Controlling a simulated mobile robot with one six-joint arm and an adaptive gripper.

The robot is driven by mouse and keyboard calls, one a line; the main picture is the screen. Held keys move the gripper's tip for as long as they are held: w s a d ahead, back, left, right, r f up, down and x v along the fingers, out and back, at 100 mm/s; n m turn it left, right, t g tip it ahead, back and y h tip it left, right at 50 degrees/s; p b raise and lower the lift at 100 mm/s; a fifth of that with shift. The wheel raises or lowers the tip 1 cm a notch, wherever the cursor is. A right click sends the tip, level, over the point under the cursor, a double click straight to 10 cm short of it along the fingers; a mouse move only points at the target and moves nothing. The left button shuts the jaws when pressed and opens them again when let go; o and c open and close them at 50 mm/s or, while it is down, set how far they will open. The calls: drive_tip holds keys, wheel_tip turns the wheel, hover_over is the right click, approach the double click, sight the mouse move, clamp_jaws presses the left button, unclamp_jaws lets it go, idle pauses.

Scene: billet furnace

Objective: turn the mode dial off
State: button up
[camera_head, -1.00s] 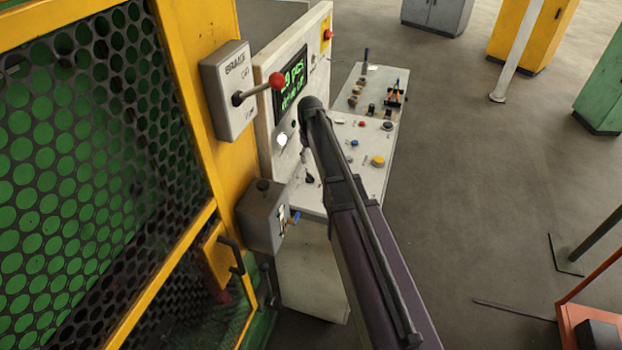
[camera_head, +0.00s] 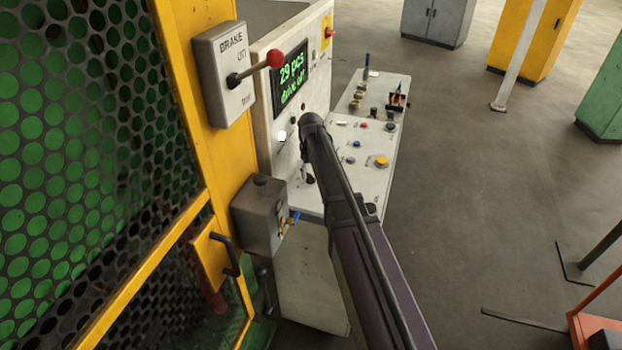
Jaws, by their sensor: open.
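The white control desk (camera_head: 345,205) stands beyond the yellow guard, with several knobs and buttons on its sloping top. My dark arm reaches over it from the lower right. My gripper (camera_head: 308,128), at the arm's far end, is open in front of the desk's upright panel, left of the buttons; its fingers are small and dark, and contact cannot be made out. A dark knob-like part (camera_head: 310,179) shows just below it, left of the arm. I cannot tell which control is the mode dial; my arm covers part of the panel and desk top.
A green-lit display (camera_head: 291,77) reads "29 pcs" and "drive off". The brake box (camera_head: 224,80) with its red-balled lever (camera_head: 275,58) juts out at the left. A grey switch box (camera_head: 259,215) sits below. Open floor (camera_head: 470,180) lies to the right.

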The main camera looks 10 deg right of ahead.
drive_tip(key=shift+f, duration=0.4)
drive_tip(key=shift+d, duration=0.1)
clamp_jaws()
drive_tip(key=shift+n, duration=0.4)
drive_tip(key=n, duration=0.3)
drive_tip(key=shift+n, duration=2.5)
drive_tip(key=shift+s, duration=0.1)
